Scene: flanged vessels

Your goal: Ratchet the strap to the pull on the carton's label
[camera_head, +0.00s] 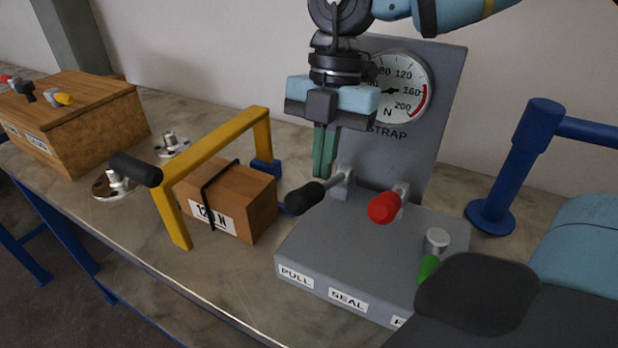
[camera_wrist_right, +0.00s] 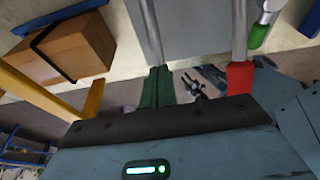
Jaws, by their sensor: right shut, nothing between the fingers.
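The brown carton (camera_head: 258,197) sits under a yellow frame (camera_head: 215,140) with a black strap (camera_head: 207,190) around it. Its white label (camera_head: 226,219) reads roughly "12_ N", partly covered by the strap. The grey strap machine (camera_head: 300,252) has a black-gripped lever (camera_head: 305,196) above the PULL plate, a red knob (camera_head: 384,207) above SEAL and a green knob (camera_head: 428,267). Its force dial (camera_head: 408,100) is partly hidden by my gripper, so I cannot read it surely. My right gripper (camera_head: 324,172) is shut and empty, fingers down, just above and behind the black grip. My left gripper is not seen.
A wooden box (camera_head: 100,120) with small coloured knobs stands at the far left. A metal fitting with a black handle (camera_head: 136,169) sits between it and the frame. A blue post with an arm (camera_head: 518,165) stands at the right. The bench's front edge is close to the machine.

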